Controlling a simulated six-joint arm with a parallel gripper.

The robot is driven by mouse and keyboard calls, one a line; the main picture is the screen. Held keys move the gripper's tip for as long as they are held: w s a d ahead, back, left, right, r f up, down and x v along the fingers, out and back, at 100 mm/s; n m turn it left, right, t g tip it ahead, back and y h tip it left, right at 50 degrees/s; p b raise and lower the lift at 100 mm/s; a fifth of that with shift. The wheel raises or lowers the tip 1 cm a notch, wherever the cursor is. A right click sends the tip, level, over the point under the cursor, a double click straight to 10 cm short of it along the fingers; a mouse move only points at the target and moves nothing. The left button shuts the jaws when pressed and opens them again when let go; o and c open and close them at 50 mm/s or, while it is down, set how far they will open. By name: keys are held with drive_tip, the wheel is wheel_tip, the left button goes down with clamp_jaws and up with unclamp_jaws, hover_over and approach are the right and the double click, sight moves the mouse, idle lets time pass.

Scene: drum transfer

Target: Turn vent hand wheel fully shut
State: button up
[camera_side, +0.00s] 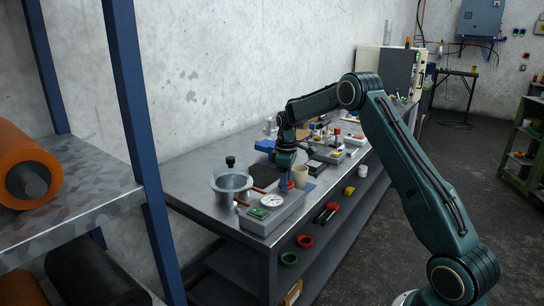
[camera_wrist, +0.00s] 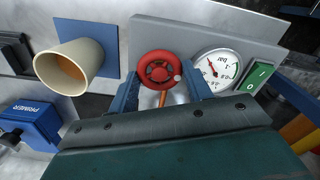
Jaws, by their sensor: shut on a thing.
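The red vent hand wheel (camera_wrist: 160,69) sits between the fingertips of my gripper (camera_wrist: 162,79) in the wrist view, with an orange-brown stem below it. My blue fingers are shut on the wheel, one on each side. In the side view my gripper (camera_side: 286,179) points down at the grey panel box (camera_side: 284,214), and the wheel is mostly hidden there. The round pressure gauge (camera_wrist: 216,69) is right of the wheel, its red needle pointing up and left. A green switch plate (camera_wrist: 258,77) is beyond it. How far the wheel is turned cannot be told.
A metal pot (camera_side: 232,188) with a black-knobbed lid stands left of the panel box. A cream cup (camera_wrist: 67,68) stands close to my gripper. A blue box marked PRIMER (camera_wrist: 32,120) is nearby. The bench front edge (camera_side: 230,234) is close to the panel box.

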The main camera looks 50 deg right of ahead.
drive_tip(key=m, duration=0.8)
drive_tip(key=shift+d+m, duration=0.1)
drive_tip(key=shift+m, duration=0.3)
drive_tip(key=m, duration=0.4)
drive_tip(key=shift+m, duration=2.2)
drive_tip(key=shift+d, duration=0.1)
drive_tip(key=o, duration=1)
drive_tip(key=shift+c, duration=0.2)
drive_tip(key=shift+r, duration=0.15)
